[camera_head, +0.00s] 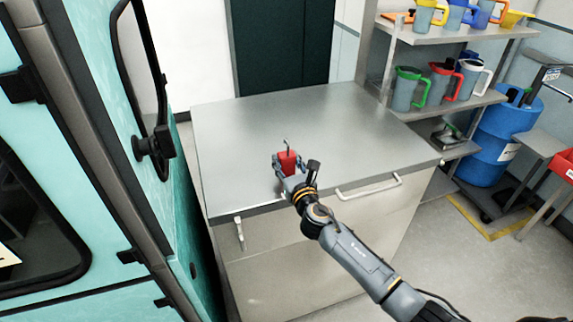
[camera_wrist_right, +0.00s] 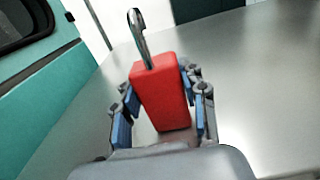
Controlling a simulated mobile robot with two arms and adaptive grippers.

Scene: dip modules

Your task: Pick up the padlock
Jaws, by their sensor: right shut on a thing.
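The padlock (camera_head: 289,161) has a red block body and a metal shackle that stands open at the top. It is upright over the front part of the steel cabinet top. My right gripper (camera_head: 288,167) is shut on it, with a finger on each side of the red body. In the right wrist view the padlock (camera_wrist_right: 161,92) is between the blue-padded fingers of the right gripper (camera_wrist_right: 160,112). I cannot tell whether its base touches the surface. My left gripper is not in view.
The steel cabinet top (camera_head: 310,112) is otherwise clear. A teal machine (camera_head: 60,150) with a dark-framed window stands close on the left. A shelf (camera_head: 455,105) with several coloured jugs stands at the right, beside a blue drum (camera_head: 500,140).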

